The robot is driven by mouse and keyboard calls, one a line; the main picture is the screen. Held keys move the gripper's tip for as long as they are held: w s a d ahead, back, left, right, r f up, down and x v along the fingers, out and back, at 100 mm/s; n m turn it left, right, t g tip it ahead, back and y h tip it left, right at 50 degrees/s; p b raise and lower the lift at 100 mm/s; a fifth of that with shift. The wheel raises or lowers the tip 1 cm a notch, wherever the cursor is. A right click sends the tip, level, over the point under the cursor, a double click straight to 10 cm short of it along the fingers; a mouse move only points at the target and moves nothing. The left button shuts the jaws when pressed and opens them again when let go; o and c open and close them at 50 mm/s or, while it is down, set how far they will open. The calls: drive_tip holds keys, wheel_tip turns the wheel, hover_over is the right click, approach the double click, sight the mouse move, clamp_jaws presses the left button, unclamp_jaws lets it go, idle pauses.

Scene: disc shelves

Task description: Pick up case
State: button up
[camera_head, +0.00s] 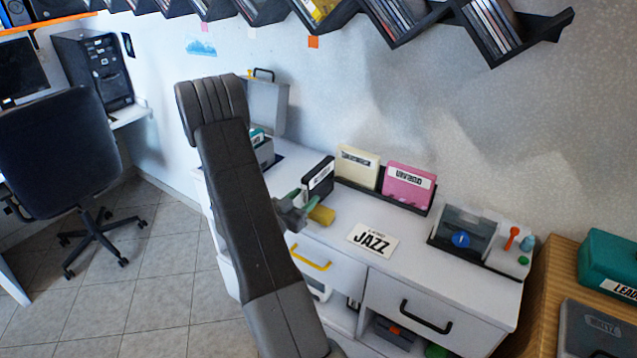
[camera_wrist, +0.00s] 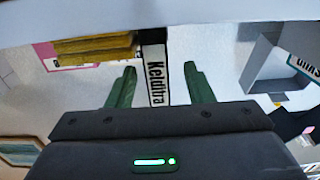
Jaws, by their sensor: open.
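A black case (camera_head: 319,180) with a white label stands upright on the white cabinet top, just left of a cream case (camera_head: 357,167) and a pink case (camera_head: 408,187). My gripper (camera_head: 296,198) is close to its front left, partly hidden behind my arm. In the wrist view the picture is upside down, and the black case's label (camera_wrist: 156,76) reads "Kelditra". It shows between the two green fingers of my gripper (camera_wrist: 160,78), which are open with a gap on each side. I cannot tell whether the fingertips reach around the case.
A card reading "JAZZ" (camera_head: 373,240) lies on the white cabinet (camera_head: 345,262). A grey box with a clear lid (camera_head: 465,236) stands at the right. Disc shelves (camera_head: 400,20) hang above.

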sight(319, 185)
drive_tip(key=shift+x, duration=1.6)
drive_tip(key=shift+s, duration=0.15)
drive_tip(key=shift+c, duration=0.5)
clamp_jaws()
drive_tip(key=shift+r, duration=0.1)
